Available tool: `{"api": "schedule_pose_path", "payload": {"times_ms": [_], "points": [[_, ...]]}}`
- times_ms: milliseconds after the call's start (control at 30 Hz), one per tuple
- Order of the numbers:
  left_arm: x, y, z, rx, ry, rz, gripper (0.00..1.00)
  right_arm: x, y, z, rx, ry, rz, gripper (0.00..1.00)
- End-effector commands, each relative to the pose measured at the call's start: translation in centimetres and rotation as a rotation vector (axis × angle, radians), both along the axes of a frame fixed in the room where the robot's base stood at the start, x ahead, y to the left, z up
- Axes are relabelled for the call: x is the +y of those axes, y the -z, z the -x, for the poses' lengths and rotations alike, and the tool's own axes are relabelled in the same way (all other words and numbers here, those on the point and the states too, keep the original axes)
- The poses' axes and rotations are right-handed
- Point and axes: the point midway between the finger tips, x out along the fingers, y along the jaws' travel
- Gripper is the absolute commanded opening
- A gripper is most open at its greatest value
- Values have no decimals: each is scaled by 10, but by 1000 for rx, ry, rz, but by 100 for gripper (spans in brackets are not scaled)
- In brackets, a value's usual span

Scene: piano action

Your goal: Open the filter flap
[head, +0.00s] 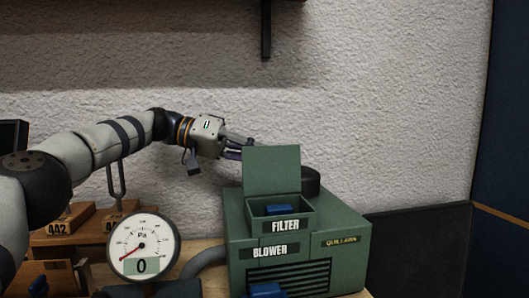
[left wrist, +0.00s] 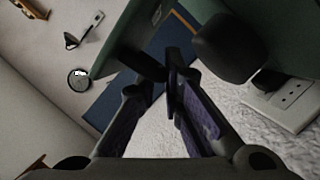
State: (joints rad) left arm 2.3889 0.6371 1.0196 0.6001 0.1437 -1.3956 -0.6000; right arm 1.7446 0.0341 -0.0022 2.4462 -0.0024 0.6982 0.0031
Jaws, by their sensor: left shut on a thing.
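The green blower box (head: 345,262) stands on the table at the lower right, with a BLOWER label on its front. On its top is the FILTER compartment (head: 254,228), with a blue piece (head: 278,209) visible inside. The green filter flap (head: 272,170) stands upright at the back of the compartment, so its mouth is uncovered. My left gripper (head: 246,148) is behind the flap's upper left edge. In the left wrist view its fingertips (left wrist: 172,75) close at a dark tab by a green panel; the exact contact is partly hidden. My right gripper is not in view.
A dark round part (head: 311,181) sits behind the compartment; a grey hose runs left from the box. A dial gauge (head: 143,246) stands left, its display reading 0. A textured wall is close behind my arm.

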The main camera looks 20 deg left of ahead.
Motion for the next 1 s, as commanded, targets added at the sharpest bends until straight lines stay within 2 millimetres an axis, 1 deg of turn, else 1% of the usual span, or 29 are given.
{"api": "schedule_pose_path", "payload": {"times_ms": [33, 633, 667, 700, 1000], "points": [[-1, 9, 0, 22, 5, -3, 0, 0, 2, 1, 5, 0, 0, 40], [-2, 11, 1, 54, 10, 10, 0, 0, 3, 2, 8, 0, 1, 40], [-2, 12, 1, 54, 10, 10, 13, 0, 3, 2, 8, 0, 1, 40], [-2, 12, 1, 54, 11, 10, 17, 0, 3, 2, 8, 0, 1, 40], [-1, 8, 1, 48, 7, 15, 17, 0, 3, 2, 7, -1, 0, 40]]}}
